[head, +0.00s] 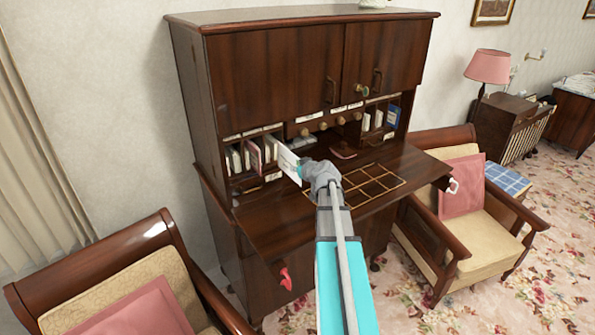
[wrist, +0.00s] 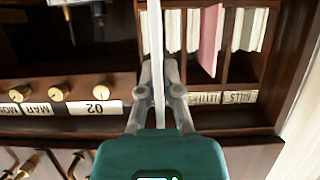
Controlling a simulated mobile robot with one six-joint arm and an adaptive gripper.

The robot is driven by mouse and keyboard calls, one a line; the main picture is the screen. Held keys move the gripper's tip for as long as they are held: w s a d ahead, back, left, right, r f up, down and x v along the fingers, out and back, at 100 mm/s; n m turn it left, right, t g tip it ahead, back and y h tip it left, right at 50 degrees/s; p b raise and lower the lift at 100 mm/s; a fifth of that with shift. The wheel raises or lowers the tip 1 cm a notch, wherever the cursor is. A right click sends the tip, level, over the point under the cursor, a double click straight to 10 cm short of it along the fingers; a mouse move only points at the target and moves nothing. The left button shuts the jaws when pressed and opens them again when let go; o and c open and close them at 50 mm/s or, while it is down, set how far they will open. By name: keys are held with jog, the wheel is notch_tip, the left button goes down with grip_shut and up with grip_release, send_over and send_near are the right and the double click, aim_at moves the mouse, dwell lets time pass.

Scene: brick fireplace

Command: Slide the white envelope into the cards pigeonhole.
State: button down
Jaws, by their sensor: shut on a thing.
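My gripper (head: 303,171) is shut on the white envelope (head: 289,162) and holds it upright in front of the left pigeonholes of the desk. In the wrist view, my gripper (wrist: 160,92) has the envelope (wrist: 154,40) edge-on between its fingers, and the envelope reaches up toward the openings. The wrist picture is upside down. Labels there read BILLS (wrist: 240,97) and, partly covered, what looks like LETTERS (wrist: 203,98). A cards label is not readable; my gripper hides part of the label strip. I cannot tell whether the envelope's far edge is inside a slot.
A pink envelope (wrist: 210,40) sticks out of a slot beside the white one. White papers (wrist: 250,28) fill nearby slots. Small drawers with brass knobs (head: 323,126) are in the middle. The fold-down desktop (head: 290,222) is open, with a gold grid. Armchairs (head: 465,205) flank the desk.

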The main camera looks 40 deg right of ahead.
jog(key=shift+w+d+f+b, duration=0.1)
jog(key=shift+w+d, duration=0.05)
jog(key=shift+w, duration=2.25)
jog(key=shift+w+d+f+b, duration=0.1)
jog(key=shift+w+d, duration=0.05)
jog(key=shift+w, duration=2.2)
jog(key=shift+w+d+f+b, duration=0.1)
jog(key=shift+w+d, duration=0.05)
jog(key=shift+w, duration=2.25)
jog(key=shift+w, duration=0.1)
jog(key=c, duration=0.7)
grip_release()
jog(key=shift+s, duration=0.2)
jog(key=s, duration=1.1)
jog(key=s+a+r, duration=0.1)
jog(key=s, duration=0.5)
jog(key=shift+s+p, duration=0.3)
jog(key=shift+p, duration=0.1)
jog(key=shift+f, duration=0.1)
